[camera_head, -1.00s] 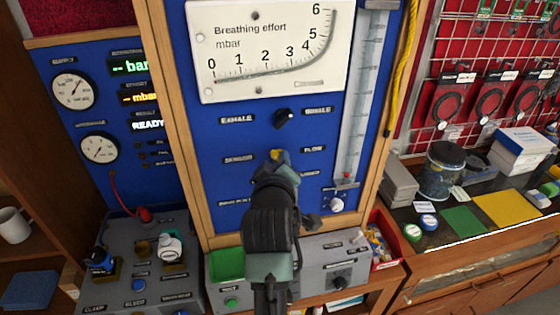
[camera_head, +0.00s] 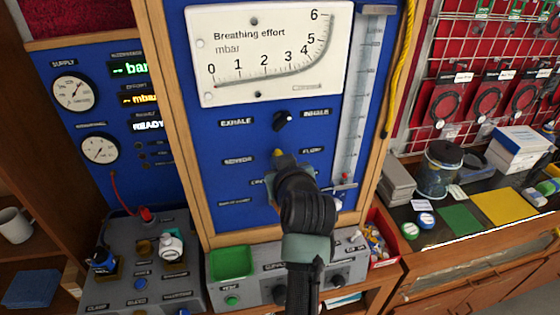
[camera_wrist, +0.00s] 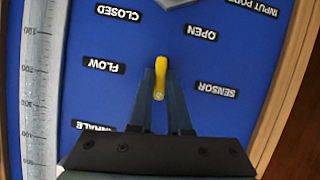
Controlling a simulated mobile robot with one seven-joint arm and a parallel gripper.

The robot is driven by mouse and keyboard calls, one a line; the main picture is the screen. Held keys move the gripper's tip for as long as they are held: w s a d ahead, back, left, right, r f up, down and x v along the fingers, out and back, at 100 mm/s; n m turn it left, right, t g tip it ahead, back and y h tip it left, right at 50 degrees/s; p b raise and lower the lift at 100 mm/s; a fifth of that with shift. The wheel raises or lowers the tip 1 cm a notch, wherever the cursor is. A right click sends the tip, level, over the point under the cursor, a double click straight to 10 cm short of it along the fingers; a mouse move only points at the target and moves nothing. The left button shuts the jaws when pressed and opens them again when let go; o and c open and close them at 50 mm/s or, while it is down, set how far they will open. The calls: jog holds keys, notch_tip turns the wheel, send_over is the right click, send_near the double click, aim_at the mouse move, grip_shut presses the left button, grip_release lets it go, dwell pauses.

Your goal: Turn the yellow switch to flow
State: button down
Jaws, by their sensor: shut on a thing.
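The yellow switch (camera_head: 278,153) is on the blue panel, between the SENSOR label (camera_head: 238,161) on its left and the FLOW label (camera_head: 312,151) on its right. In the head view my gripper covers most of it. In the wrist view the yellow switch (camera_wrist: 159,82) sits between my two fingers, its long side roughly in line with them. My gripper (camera_wrist: 160,80) is shut on it. In that view the FLOW label (camera_wrist: 104,66) is at left and the SENSOR label (camera_wrist: 216,90) at right.
A black knob (camera_head: 283,121) between EXHALE and INHALE sits just above. The breathing effort gauge (camera_head: 270,55) is higher up. A clear flow tube (camera_head: 363,90) stands to the right. A grey control box (camera_head: 250,290) with a green tray lies below.

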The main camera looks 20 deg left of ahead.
jog(key=m+g+y+b, duration=0.1)
jog(key=m+y, duration=0.1)
jog(key=m, duration=0.1)
jog(key=m+g+y+b, duration=0.1)
jog(key=m+y+b, duration=0.1)
jog(key=m, duration=0.2)
jog(key=shift+w+d+f, duration=0.1)
jog(key=shift+w+d, duration=0.1)
jog(key=shift+y, duration=0.3)
dwell(0.4)
jog(key=c, duration=0.9)
grip_release()
jog(key=shift+o, duration=0.2)
jog(key=b+v, duration=0.4)
jog(key=v, duration=0.9)
jog(key=shift+b, duration=0.4)
